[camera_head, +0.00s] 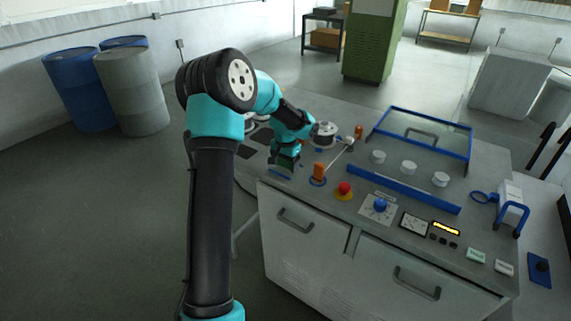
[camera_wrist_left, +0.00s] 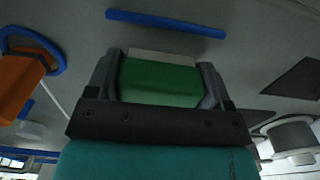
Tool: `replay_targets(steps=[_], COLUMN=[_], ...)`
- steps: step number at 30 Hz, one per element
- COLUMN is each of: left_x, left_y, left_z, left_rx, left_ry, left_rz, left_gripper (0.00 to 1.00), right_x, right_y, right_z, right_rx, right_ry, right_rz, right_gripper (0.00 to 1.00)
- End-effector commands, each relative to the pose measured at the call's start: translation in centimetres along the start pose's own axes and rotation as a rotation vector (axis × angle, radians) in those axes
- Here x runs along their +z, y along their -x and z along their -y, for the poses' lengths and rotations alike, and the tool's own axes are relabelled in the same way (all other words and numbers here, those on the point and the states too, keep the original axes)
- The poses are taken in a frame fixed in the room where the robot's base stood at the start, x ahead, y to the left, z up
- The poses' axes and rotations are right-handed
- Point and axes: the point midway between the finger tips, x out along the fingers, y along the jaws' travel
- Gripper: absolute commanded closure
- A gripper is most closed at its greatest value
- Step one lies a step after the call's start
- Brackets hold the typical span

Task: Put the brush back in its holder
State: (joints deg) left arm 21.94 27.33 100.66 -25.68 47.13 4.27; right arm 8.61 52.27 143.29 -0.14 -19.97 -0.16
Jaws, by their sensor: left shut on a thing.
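My left gripper (camera_head: 285,166) is low over the left part of the grey console top, pointing down. In the left wrist view, its two dark fingers are shut on a green block with a pale strip along its far edge, which I take to be the brush (camera_wrist_left: 160,82). In the head view the arm mostly hides this block. A blue strip (camera_wrist_left: 165,23) lies on the console just beyond it; it also shows in the head view (camera_head: 280,174). I cannot tell for certain which part is the holder. My right gripper is not in view.
An orange block in a blue ring (camera_head: 319,172) stands close right of the gripper, with a pale rod behind it. A red button (camera_head: 344,189), a blue knob (camera_head: 380,205) and several white knobs lie further right. A blue-framed clear panel (camera_head: 425,131) stands at the back.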

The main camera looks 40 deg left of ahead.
Motion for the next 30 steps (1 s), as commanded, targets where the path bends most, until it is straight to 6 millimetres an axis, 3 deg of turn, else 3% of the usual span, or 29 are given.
replay_targets(steps=[5,6,14,23,30], left_x=[0.0,0.0,0.0,0.0,-0.1], left_y=[-0.2,-0.3,-0.2,-0.1,2.2], left_z=[0.0,0.0,0.0,0.0,0.0], left_rx=[0.000,0.000,0.000,0.000,-0.002], left_ry=[0.000,0.000,0.000,-0.001,-0.001], left_rz=[0.000,0.000,0.000,0.000,-0.004], left_gripper=[0.52,0.25,0.00,0.00,0.00], right_x=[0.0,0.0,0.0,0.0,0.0], right_y=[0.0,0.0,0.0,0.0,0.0], right_z=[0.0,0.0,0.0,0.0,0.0], right_rx=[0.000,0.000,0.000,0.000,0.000], right_ry=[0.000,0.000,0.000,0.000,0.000], right_rz=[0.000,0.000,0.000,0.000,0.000], right_gripper=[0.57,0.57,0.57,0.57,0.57])
